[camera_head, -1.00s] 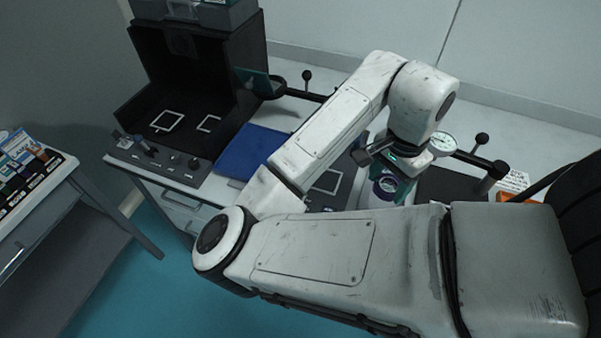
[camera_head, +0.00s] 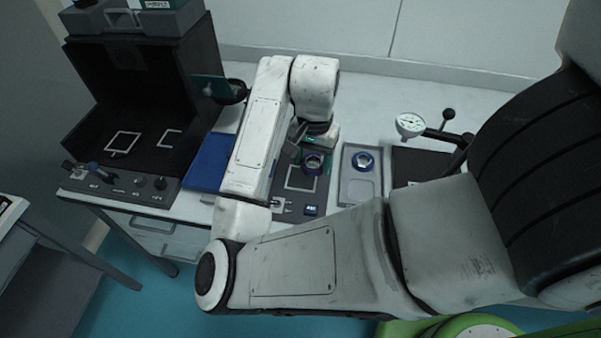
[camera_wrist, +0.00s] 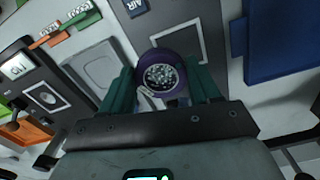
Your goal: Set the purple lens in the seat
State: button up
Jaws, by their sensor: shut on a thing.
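The purple lens (camera_wrist: 163,78) is a purple ring around speckled glass, held between my gripper's teal fingers in the wrist view. In the head view it (camera_head: 314,163) shows just below my gripper (camera_head: 310,150), above the dark panel (camera_head: 290,199) with a white square outline. My gripper (camera_wrist: 163,92) is shut on it. The white outline (camera_wrist: 206,52) lies partly behind the lens and fingers in the wrist view. I cannot tell which spot is the seat, nor the lens's height above the panel.
A second ring-shaped lens (camera_head: 363,160) stands in the grey tray (camera_head: 358,191) to the right. A dial gauge (camera_head: 410,124) on a black arm stands further right. A blue mat (camera_head: 208,166) and a black open box (camera_head: 118,85) lie left.

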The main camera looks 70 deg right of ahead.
aim_at(301, 180)
jog(key=w+f, duration=0.1)
jog(key=f, duration=0.1)
jog(key=w+d+f+b, duration=0.1)
jog(key=f, duration=0.1)
jog(key=shift+w+d, duration=0.1)
jog(key=shift+w, duration=0.3)
jog(key=shift+w+f+b, duration=0.2)
jog(key=shift+f+b, duration=0.15)
jog(key=shift+f, duration=1.25)
jog(key=shift+f, duration=0.1)
jog(key=o, duration=1.1)
notch_tip(301, 180, up, 12)
jog(key=p, duration=0.3)
